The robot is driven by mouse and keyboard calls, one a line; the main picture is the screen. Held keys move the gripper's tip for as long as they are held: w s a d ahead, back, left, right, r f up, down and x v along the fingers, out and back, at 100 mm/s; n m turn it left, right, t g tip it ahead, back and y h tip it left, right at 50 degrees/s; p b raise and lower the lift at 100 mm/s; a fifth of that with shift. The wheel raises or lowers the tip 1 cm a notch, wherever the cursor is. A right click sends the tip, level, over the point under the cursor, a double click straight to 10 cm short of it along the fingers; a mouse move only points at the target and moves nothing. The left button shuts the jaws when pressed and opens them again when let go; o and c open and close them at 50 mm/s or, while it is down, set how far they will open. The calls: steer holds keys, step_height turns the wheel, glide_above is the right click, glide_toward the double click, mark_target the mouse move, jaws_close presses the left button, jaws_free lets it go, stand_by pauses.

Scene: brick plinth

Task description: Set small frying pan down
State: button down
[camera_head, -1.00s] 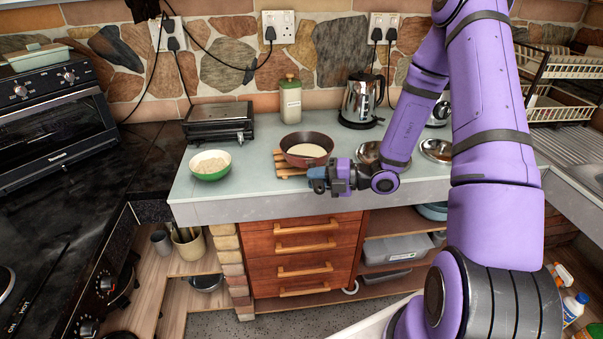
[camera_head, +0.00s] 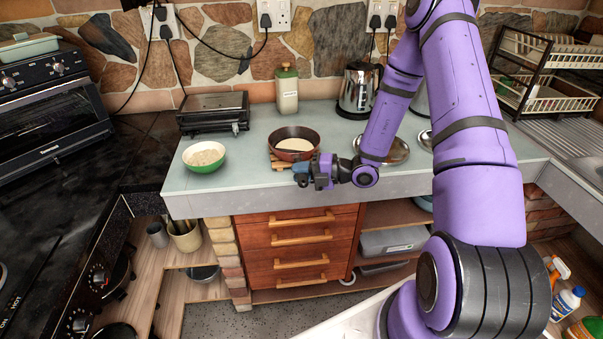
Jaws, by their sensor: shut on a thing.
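The small frying pan (camera_head: 293,140) is reddish brown with a pale, flat content inside. It sits level at a wooden slatted trivet (camera_head: 283,165) on the pale counter, near its front edge. The pan covers most of the trivet, and I cannot tell whether its base fully touches the slats. My gripper (camera_head: 304,174) is at the front right of the pan, low over the counter's front edge. It is shut on the pan's handle, which the gripper hides.
A green bowl (camera_head: 204,157) of pale grain stands to the left. A black grill (camera_head: 213,113), a green-lidded jar (camera_head: 287,89) and a kettle (camera_head: 359,90) stand behind. A metal plate (camera_head: 388,150) lies right of the pan, behind my arm. Counter between bowl and pan is clear.

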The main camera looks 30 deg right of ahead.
steer(key=c, duration=1)
jaws_free()
steer(key=shift+f, duration=0.1)
